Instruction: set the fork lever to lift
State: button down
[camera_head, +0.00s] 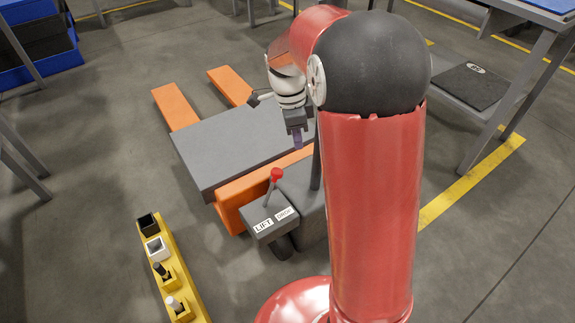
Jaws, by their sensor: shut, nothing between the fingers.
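The fork lever (272,187) has a red ball knob and a thin stem on the grey control box of an orange pallet truck (231,194). Its stem leans a little to the right in the picture, toward the side of the DROP label (285,214). The LIFT label (263,226) is to the left of the DROP label on the box's front edge. My gripper (297,139) is shut and empty, above and to the right of the knob in the picture, apart from it. My red arm hides part of the truck behind it.
A dark grey slab (235,140) lies over the truck's orange forks (175,106). A yellow rack (184,268) with several small items stands at lower left. A grey table (535,60) is at upper right. Open floor lies at left.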

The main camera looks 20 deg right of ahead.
jog(key=shift+f, duration=0.1)
notch_tip(320, 180, down, 9)
jog(key=a, duration=0.2)
jog(key=shift+s+a, duration=0.3)
jog(key=shift+a, duration=0.1)
jog(key=shift+a+b, duration=0.1)
jog(key=shift+b, duration=0.2)
